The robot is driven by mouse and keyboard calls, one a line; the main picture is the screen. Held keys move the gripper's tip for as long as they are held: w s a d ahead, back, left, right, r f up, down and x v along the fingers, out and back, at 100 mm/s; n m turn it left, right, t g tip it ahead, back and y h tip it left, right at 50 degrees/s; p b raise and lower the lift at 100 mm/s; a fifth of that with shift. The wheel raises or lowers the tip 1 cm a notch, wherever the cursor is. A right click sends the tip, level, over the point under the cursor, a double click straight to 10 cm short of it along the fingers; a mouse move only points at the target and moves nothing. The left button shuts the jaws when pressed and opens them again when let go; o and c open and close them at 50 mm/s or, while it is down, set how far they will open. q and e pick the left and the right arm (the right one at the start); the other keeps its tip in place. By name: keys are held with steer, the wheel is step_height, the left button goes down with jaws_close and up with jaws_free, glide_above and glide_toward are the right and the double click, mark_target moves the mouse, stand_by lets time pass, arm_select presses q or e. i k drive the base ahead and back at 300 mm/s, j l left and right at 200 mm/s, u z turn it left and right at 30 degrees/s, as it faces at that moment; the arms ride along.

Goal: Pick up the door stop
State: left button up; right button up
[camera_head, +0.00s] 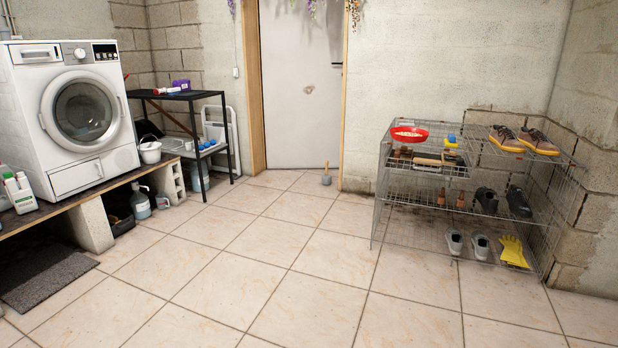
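A small grey door stop (326,180) stands on the tiled floor in front of the closed white door, near the door's right side. It has a short upright piece on top and looks small from here. Nothing touches it that I can see. Neither of my grippers shows in the head view.
Light tiled floor (270,260) lies clear between here and the door (303,90). A wire rack (420,217) with shoes stands at the right. A washing machine (45,137) on a block plinth (93,222), a black shelf (209,139) and a dark mat (45,279) are at the left.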

mark_target(326, 179)
steer(key=i, duration=5.65)
steer(key=i+z, duration=0.1)
steer(key=i, duration=0.4)
steer(key=i+j+z, duration=0.1)
steer(key=i, duration=0.4)
